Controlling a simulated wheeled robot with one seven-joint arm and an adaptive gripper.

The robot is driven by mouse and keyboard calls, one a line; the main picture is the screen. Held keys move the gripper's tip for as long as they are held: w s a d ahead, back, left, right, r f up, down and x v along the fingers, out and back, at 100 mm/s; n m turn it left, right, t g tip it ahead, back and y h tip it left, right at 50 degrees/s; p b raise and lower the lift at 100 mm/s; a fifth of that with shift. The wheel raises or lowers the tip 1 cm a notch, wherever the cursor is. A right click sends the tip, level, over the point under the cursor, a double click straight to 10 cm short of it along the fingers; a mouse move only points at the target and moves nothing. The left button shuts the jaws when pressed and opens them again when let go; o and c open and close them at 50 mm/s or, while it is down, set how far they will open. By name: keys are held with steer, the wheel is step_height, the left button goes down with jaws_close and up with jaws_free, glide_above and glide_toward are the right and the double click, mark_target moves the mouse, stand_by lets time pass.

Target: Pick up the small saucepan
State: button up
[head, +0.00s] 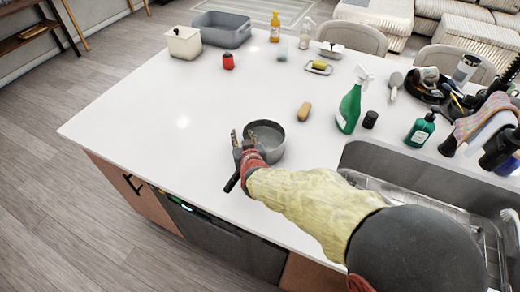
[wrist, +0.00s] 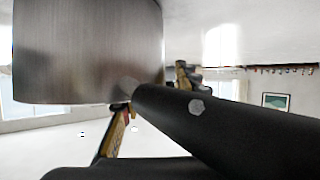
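The small saucepan (head: 267,139) is grey and stands upright on the white island top near its front edge. Its dark handle (head: 232,182) points toward the front edge, down and left in the head view. My gripper (head: 241,137) is at the pan's left side, where the handle meets the body. In the wrist view, the pan's metal wall (wrist: 85,50) fills the upper left and the black handle (wrist: 235,125) crosses close to the camera. The fingers (wrist: 150,95) show apart, on either side of the handle; it partly hides them. I see no clear grip on it.
A brown oblong item (head: 304,112) and a green spray bottle (head: 349,108) stand right of the pan. The sink (head: 385,160) lies at right, with a soap bottle (head: 421,130) behind it. A red can (head: 228,61) stands farther back. The island top left of the pan is clear.

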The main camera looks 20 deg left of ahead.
steer(key=shift+c, duration=0.3)
steer(key=c, duration=0.7)
jaws_close()
steer(key=shift+r, duration=0.15)
